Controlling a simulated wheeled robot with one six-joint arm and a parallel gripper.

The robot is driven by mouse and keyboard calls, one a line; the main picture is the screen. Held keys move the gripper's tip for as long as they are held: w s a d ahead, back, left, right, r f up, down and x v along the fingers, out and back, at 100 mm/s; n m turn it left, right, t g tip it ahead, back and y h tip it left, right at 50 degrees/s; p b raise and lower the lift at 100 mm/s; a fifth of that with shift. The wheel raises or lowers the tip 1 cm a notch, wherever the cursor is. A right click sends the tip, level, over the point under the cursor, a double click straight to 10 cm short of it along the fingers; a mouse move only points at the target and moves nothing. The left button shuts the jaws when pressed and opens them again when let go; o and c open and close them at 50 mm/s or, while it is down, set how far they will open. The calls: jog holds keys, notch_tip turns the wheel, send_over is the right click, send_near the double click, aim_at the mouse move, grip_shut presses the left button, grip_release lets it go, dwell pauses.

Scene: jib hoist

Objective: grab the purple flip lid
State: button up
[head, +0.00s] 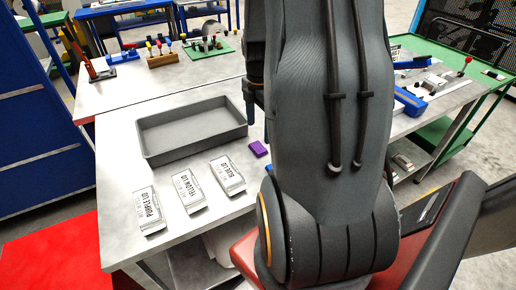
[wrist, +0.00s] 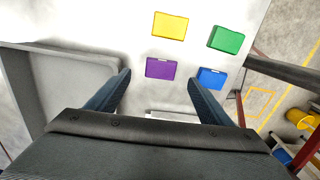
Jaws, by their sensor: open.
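The purple flip lid (head: 259,148) lies flat on the light table, just right of the grey tray's near right corner in the head view. In the wrist view the purple flip lid (wrist: 161,68) shows as a flat rectangle ahead of my gripper (wrist: 158,78). My gripper is open and empty, with one finger to each side of the lid in the picture. The lid appears apart from both fingers; the height gap is hard to judge. In the head view my arm hides the table right of the lid.
A yellow lid (wrist: 170,26), a green lid (wrist: 225,39) and a blue lid (wrist: 211,78) lie close by. The grey tray (head: 146,147) stands left. White labelled blocks (head: 150,212) line the near table side. The table's right edge lies beyond the blue and green lids.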

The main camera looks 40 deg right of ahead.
aim_at(258, 147)
jog(key=shift+a+f+p, duration=0.15)
jog(key=shift+f+p, duration=0.5)
jog(key=shift+f, duration=1.05)
jog(key=shift+a+f+p, duration=0.15)
jog(key=shift+f+p, duration=0.45)
jog(key=shift+f, duration=1.1)
jog(key=c, duration=1.1)
